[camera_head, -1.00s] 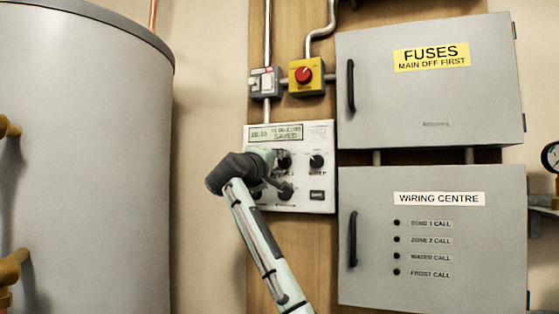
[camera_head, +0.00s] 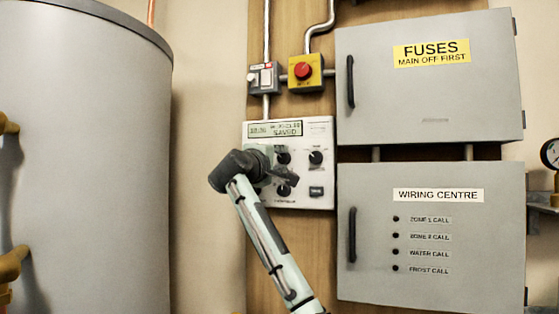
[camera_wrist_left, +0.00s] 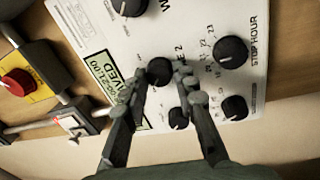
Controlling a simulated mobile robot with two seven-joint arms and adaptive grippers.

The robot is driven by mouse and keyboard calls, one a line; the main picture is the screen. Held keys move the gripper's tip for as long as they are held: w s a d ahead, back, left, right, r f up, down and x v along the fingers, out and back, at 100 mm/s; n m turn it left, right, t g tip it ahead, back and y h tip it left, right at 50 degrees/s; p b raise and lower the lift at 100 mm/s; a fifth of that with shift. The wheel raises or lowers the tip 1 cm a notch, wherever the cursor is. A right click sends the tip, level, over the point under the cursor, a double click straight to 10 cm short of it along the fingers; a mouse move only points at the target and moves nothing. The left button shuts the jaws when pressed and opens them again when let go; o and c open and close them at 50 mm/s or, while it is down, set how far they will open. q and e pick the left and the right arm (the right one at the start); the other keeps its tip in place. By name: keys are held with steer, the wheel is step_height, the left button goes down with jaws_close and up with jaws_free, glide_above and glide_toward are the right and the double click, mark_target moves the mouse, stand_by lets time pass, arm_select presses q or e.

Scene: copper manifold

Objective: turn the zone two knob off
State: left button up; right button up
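A white control panel (camera_head: 325,130) with black knobs is on the board. The zone two knob (camera_head: 284,157) is in the middle of its upper row. In the left wrist view the same knob (camera_wrist_left: 158,70) has a partly covered label ending in "E 2". My left gripper (camera_head: 283,172) is in front of the panel, near that knob. In the wrist view its fingertips (camera_wrist_left: 160,82) are apart, one on each side of the knob, with slim gaps; I cannot tell whether they touch it. The arm hides the panel's left knobs in the head view. My right gripper is not in view.
A red emergency button (camera_head: 303,71) is above. The wiring centre box (camera_head: 440,285) is at the right, a grey tank (camera_head: 85,160) at the left.

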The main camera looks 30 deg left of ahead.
arm_select(q)
steer(key=o, duration=0.5)
steer(key=v, duration=1.2)
steer(key=shift+a, duration=0.1)
